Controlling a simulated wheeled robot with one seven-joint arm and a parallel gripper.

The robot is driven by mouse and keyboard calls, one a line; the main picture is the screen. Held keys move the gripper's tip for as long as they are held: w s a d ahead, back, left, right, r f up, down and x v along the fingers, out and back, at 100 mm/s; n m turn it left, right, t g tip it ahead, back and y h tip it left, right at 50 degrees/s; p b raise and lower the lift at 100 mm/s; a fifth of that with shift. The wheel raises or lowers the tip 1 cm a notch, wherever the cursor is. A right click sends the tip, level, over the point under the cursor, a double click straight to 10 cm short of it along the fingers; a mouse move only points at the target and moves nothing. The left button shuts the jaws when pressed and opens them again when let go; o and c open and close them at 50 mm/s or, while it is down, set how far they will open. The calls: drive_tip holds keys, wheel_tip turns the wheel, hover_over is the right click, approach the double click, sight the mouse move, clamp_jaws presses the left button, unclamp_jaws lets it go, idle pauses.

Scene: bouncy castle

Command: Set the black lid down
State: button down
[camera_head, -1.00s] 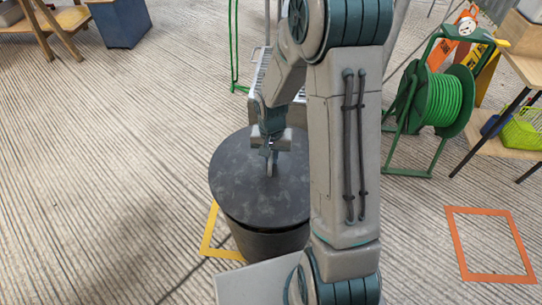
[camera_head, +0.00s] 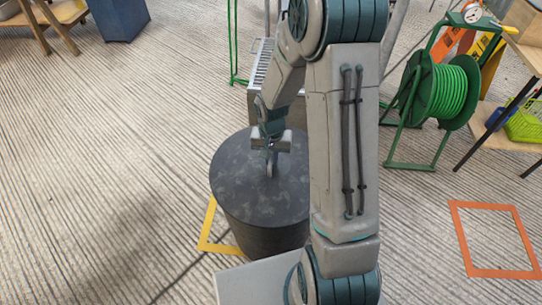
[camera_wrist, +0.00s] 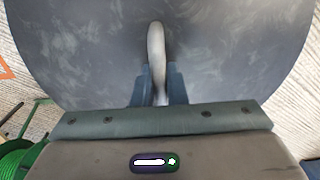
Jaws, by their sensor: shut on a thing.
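The black lid (camera_head: 240,185) is a round, scuffed dark disc with a grey loop handle. It lies over the top of a dark round bin (camera_head: 268,240), roughly level. The head view does not show clearly whether the lid rests on the rim or hangs just above it. My gripper (camera_head: 271,160) is over the lid's middle, shut on the handle. In the wrist view, the handle (camera_wrist: 156,50) stands between the two fingers of my gripper (camera_wrist: 158,85), and the lid (camera_wrist: 230,45) fills most of the picture. My arm hides the right edge of the lid.
A yellow floor outline (camera_head: 207,230) shows at the bin's left foot. An orange floor outline (camera_head: 460,238) lies empty at the right. A green hose reel (camera_head: 447,92) and a wooden table (camera_head: 520,45) stand at the right. The floor (camera_head: 100,170) at the left is clear.

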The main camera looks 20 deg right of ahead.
drive_tip(key=shift+f+b, duration=0.5)
drive_tip(key=shift+f, duration=0.1)
drive_tip(key=c, duration=1.4)
unclamp_jaws()
wheel_tip(320, 180, up, 14)
drive_tip(key=p, duration=0.3)
drive_tip(key=shift+p, duration=0.35)
drive_tip(key=s+r+n+t+p, duration=0.1)
drive_tip(key=s+r+p, duration=0.4)
drive_tip(key=r, duration=0.5)
drive_tip(key=s+r+n+t+p, duration=0.1)
drive_tip(key=s+r+p, duration=0.4)
drive_tip(key=r, duration=0.5)
drive_tip(key=s+r+n+p, duration=0.2)
drive_tip(key=s+r+p, duration=0.4)
drive_tip(key=r, duration=0.5)
drive_tip(key=shift+t+p, duration=0.4)
drive_tip(key=shift+p, duration=0.75)
